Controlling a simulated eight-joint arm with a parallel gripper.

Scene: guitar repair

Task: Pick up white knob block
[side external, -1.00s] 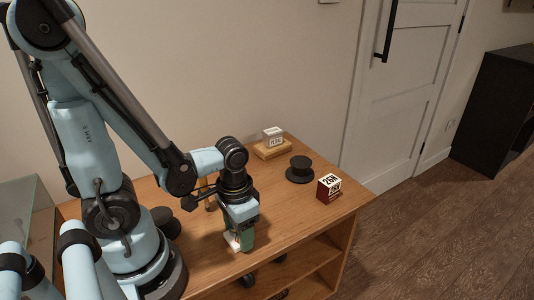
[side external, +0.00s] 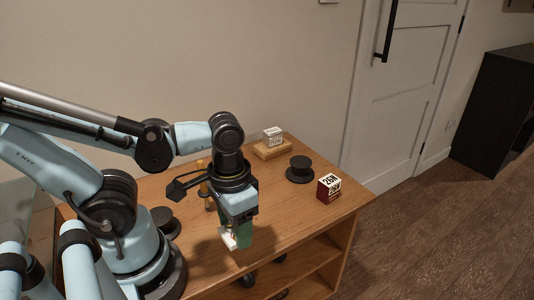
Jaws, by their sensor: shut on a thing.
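My gripper (side external: 236,238) points down over the front part of the wooden table. Its green fingers are shut on a small white block (side external: 228,239), which I take to be the white knob block. The block shows at the left side of the fingers, and part of it is hidden by them. Another white block (side external: 273,134) with dark print sits on a wooden piece at the back of the table.
A black spool (side external: 299,170) and a dark red block with a white printed top (side external: 328,187) stand on the right of the table (side external: 290,215). A dark round thing (side external: 163,220) and an upright amber-handled thing (side external: 203,180) are on the left. The table's front edge is close to my gripper.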

